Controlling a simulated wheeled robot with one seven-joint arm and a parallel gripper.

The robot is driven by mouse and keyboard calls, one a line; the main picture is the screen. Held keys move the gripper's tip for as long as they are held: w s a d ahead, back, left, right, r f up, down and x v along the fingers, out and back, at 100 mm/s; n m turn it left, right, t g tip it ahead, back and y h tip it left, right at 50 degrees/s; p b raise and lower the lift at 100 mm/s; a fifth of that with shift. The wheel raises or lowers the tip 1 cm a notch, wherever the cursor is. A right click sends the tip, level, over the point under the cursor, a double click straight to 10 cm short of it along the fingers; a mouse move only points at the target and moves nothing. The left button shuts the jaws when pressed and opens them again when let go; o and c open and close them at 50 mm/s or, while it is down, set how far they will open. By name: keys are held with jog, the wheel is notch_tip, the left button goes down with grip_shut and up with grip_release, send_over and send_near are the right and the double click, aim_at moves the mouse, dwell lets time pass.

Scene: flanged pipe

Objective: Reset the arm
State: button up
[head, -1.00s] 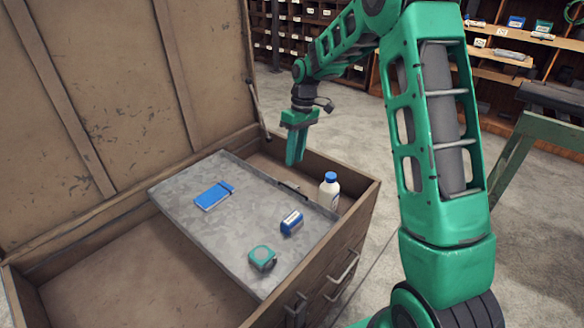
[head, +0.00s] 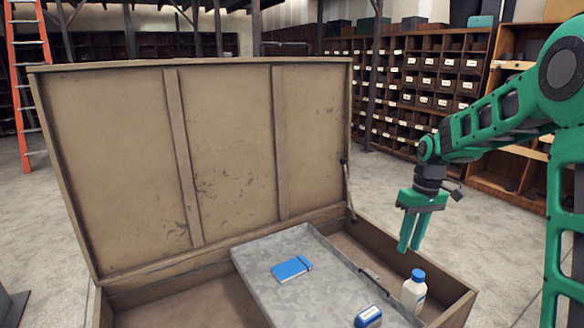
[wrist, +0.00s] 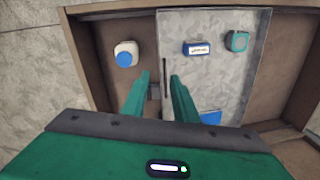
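My gripper (head: 410,247) hangs fingers down above the right side of an open wooden chest (head: 455,305), off to the back of a white bottle with a blue cap (head: 414,291). In the wrist view my gripper (wrist: 160,77) has its two green fingers apart, with nothing between them. The bottle (wrist: 126,53) stands left of the fingers there. My arm reaches in from the right side of the head view, bent at the elbow.
A grey metal tray (head: 265,243) in the chest holds a blue notebook (head: 292,269), a blue-and-white item (head: 369,316) and a teal tape measure (wrist: 238,41). The raised lid (head: 230,150) stands behind. Shelving (head: 430,80) and an orange ladder (head: 20,90) are further back.

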jog(key=s+d+r+m, duration=0.2)
jog(key=s+d+r, duration=0.1)
jog(key=s, duration=0.5)
jog(key=s+d+r+m, duration=0.2)
jog(key=s+d+m, duration=0.1)
jog(key=s, duration=0.6)
jog(key=s+d+f+m+h, duration=0.1)
jog(key=s+m, duration=0.3)
jog(key=s, duration=1.3)
jog(key=shift+s+d+f+m+t, duration=0.25)
jog(key=shift+d+f+m+t, duration=0.05)
jog(key=shift+f+m, duration=0.1)
jog(key=shift+w+f, duration=0.25)
jog(key=shift+w, duration=0.35)
jog(key=shift+o, duration=0.3)
jog(key=shift+d, duration=0.1)
